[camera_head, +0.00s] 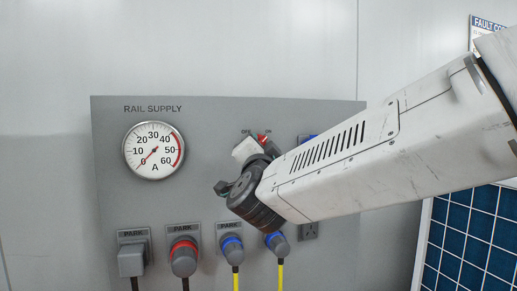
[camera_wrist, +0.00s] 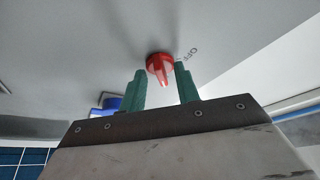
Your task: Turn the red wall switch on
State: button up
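The red wall switch (camera_head: 262,138) is on the grey panel, below the small OFF and ON labels, and is mostly hidden behind my wrist in the head view. In the wrist view the red switch (camera_wrist: 160,67) is a round knob with a raised grip, and the OFF label is to its right. My gripper (camera_wrist: 161,78) is open, with one green finger on each side of the knob. The fingertips are close to the knob; I cannot tell whether they touch it.
A RAIL SUPPLY gauge (camera_head: 153,150) on the panel has its needle near 0. Along the bottom are a grey plug (camera_head: 131,260), a red-collared plug (camera_head: 183,258) and blue-collared plugs (camera_head: 231,248) with yellow cables. A blue solar panel (camera_head: 470,235) stands at the right.

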jog(key=v, duration=0.8)
jog(key=shift+w, duration=0.1)
jog(key=s+a+f+n+g+y, duration=0.4)
jog(key=a+f+n+g+y, duration=0.4)
jog(key=f, duration=0.3)
jog(key=s+d+f+n+g, duration=0.4)
jog(key=f+g, duration=0.1)
jog(key=f, duration=0.1)
jog(key=s+d+f+g+h, duration=0.2)
jog(key=s+d, duration=0.4)
jog(key=d, duration=0.4)
jog(key=s+d+f+m+g+h, duration=0.1)
jog(key=s+d+g+h, duration=0.1)
jog(key=s+d, duration=0.4)
jog(key=s+d+f+m+g+h, duration=0.1)
jog(key=s+d+f+g+h, duration=0.1)
jog(key=s+d, duration=0.5)
jog(key=d+h, duration=0.1)
jog(key=d, duration=0.5)
jog(key=shift+d+f+g+h, duration=0.3)
jog(key=shift+d+g, duration=0.1)
